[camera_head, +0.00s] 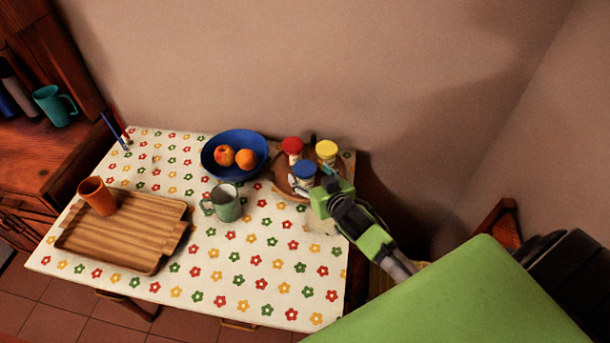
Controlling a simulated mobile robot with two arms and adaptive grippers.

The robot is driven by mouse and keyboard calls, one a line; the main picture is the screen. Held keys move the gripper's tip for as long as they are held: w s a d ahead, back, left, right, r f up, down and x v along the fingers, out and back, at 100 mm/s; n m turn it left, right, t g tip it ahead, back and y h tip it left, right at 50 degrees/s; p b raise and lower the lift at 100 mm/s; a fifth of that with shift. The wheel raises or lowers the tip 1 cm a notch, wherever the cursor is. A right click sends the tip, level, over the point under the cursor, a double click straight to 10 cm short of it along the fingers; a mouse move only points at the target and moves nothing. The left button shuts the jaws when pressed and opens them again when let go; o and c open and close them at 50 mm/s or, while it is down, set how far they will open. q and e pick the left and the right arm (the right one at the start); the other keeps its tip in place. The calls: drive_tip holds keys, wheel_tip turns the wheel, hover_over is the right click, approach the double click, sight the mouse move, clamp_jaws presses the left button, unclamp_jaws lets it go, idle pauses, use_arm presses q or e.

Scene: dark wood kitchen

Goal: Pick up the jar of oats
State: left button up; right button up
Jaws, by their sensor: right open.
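Three small jars stand on a round brown wooden tray (281,184) at the back right of the table: a red-lidded jar (293,151), a yellow-lidded jar (326,153) and a blue-lidded jar (304,175). Their labels are too small to read, so I cannot tell which holds oats. My right gripper (311,180) comes in from the lower right and is open at the blue-lidded jar, the front one. Its fingers appear on either side of that jar; contact cannot be made out. My left gripper is out of view.
A blue bowl (212,163) with fruit stands left of the tray. A green mug (227,207) is in front of it. A wooden tray (125,240) with an orange cup (97,196) lies at left. The wall is close behind; the front table area is clear.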

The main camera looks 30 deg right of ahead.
sight(306, 171)
drive_tip(key=x, duration=0.4)
drive_tip(key=shift+w+f+p, duration=0.2)
drive_tip(key=shift+w+p, duration=0.15)
drive_tip(key=shift+p, duration=0.05)
drive_tip(key=shift+r, duration=0.1)
drive_tip(key=c, duration=1.5)
